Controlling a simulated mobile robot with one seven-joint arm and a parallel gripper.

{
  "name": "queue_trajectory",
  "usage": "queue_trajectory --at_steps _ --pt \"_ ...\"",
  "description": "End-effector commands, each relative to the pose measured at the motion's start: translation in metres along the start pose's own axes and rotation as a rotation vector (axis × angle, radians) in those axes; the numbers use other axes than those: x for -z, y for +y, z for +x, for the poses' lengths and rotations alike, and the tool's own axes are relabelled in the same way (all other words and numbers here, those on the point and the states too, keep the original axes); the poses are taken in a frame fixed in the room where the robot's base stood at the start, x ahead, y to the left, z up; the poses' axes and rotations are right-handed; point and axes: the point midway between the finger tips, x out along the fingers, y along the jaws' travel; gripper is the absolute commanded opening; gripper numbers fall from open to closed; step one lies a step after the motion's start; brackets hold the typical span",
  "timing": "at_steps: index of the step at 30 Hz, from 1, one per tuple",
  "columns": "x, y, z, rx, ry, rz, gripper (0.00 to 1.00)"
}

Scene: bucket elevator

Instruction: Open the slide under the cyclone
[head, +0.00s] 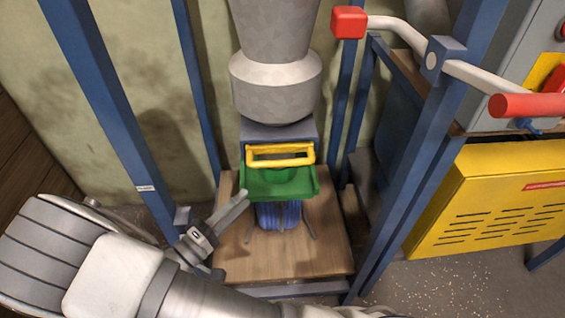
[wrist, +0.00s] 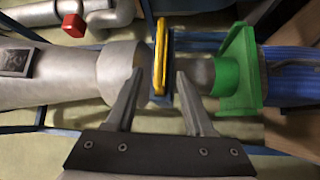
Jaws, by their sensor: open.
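The grey cyclone cone (head: 275,80) stands in the upper middle of the head view. Under it is the blue-grey slide housing (head: 278,131) with a yellow bar handle (head: 280,149) at its front. A green collar (head: 268,186) sits below, above a blue sack (head: 279,215). My gripper (head: 246,197) is open and empty, low and left of the handle in the head view. In the wrist view the handle (wrist: 161,55) lies between the lines of my open fingers (wrist: 160,74). I see no contact; how deep it lies is unclear. Part of the slide housing is hidden.
Blue frame posts (head: 114,110) stand left and right of the cyclone. A wooden platform (head: 325,240) is below the sack. A pipe with a red end (head: 348,22) and a yellow vented cabinet (head: 490,195) are at right. Open space lies in front of the handle.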

Motion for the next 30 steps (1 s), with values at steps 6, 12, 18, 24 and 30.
queue_trajectory --at_steps 6,12,18,24,30 --pt "-0.001 -0.001 0.049 -0.001 -0.006 0.0 0.53" --pt "-0.002 -0.001 0.093 0.0 -0.007 -0.002 0.53" --pt "-0.001 -0.001 0.128 0.001 -0.005 0.0 0.53" --pt "-0.001 -0.001 0.145 0.002 -0.004 -0.001 0.53" --pt "-0.001 0.0 0.147 0.002 -0.003 -0.001 0.53"
